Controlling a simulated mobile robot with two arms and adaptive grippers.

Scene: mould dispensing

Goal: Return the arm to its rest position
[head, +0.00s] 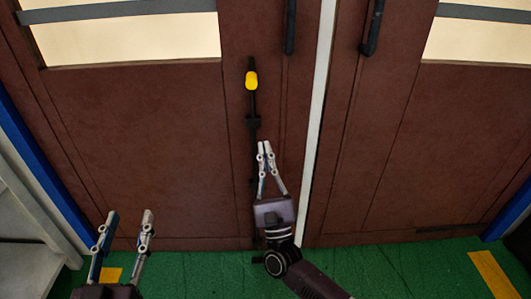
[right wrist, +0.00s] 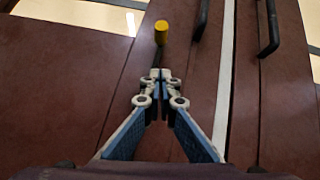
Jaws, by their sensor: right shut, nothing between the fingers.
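My right gripper (head: 265,146) is shut and empty in front of the brown double door (head: 130,150). Its closed fingertips point up toward a black vertical bolt rod (head: 253,104) with a yellow knob (head: 251,80) on the left door leaf. The knob lies above the fingertips and apart from them. In the right wrist view the shut fingertips (right wrist: 160,74) show just below the yellow knob (right wrist: 161,32), with part of the rod hidden behind them. My left gripper (head: 130,216) is open and empty at the lower left, its fingers apart.
Two black door handles (head: 291,25) (head: 373,28) flank the white strip (head: 318,110) between the leaves. The green floor (head: 390,265) has yellow markings (head: 494,273). Grey steps (head: 30,268) and a blue door frame (head: 40,165) stand at the left.

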